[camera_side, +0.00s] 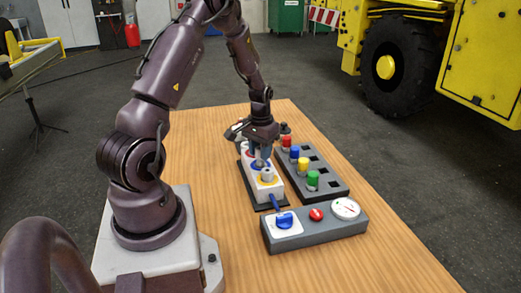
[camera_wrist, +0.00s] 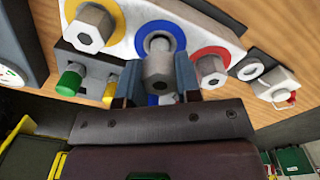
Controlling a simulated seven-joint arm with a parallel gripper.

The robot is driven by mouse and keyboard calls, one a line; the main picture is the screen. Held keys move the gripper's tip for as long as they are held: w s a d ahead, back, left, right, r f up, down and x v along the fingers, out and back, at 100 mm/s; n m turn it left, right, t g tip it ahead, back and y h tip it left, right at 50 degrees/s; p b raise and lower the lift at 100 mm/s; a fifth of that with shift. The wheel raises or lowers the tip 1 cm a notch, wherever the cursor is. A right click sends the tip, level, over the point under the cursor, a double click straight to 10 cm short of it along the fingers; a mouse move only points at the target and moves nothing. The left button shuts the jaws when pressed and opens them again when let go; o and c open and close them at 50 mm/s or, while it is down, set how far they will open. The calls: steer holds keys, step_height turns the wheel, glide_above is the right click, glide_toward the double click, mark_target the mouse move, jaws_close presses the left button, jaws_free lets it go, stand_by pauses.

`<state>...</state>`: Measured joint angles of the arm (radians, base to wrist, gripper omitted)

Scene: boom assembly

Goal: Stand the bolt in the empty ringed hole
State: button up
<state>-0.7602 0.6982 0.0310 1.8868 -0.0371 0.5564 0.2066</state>
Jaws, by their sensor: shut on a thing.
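My gripper (camera_wrist: 159,84) is shut on a grey hex-headed bolt (camera_wrist: 159,66), its socketed head facing the wrist camera. The bolt is over the blue-ringed place (camera_wrist: 179,33) of the white block (camera_wrist: 126,38). How deep its shank sits is hidden. Grey bolts stand in the yellow ring (camera_wrist: 90,27) and the red ring (camera_wrist: 211,68) on either side. In the side view my gripper (camera_side: 259,160) is low over the white block (camera_side: 265,188), and the fingers hide most of the held bolt.
A dark rack (camera_side: 326,180) with red, blue, yellow and green plugs lies right of the block. A grey panel (camera_side: 318,235) with a blue handle, red button and gauge stands in front. The table's right side is clear.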

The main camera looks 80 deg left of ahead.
steer(key=shift+f, duration=0.25)
steer(key=shift+f, duration=0.7)
steer(key=o, duration=1)
steer(key=shift+r, duration=0.1)
steer(key=shift+r, duration=3.45)
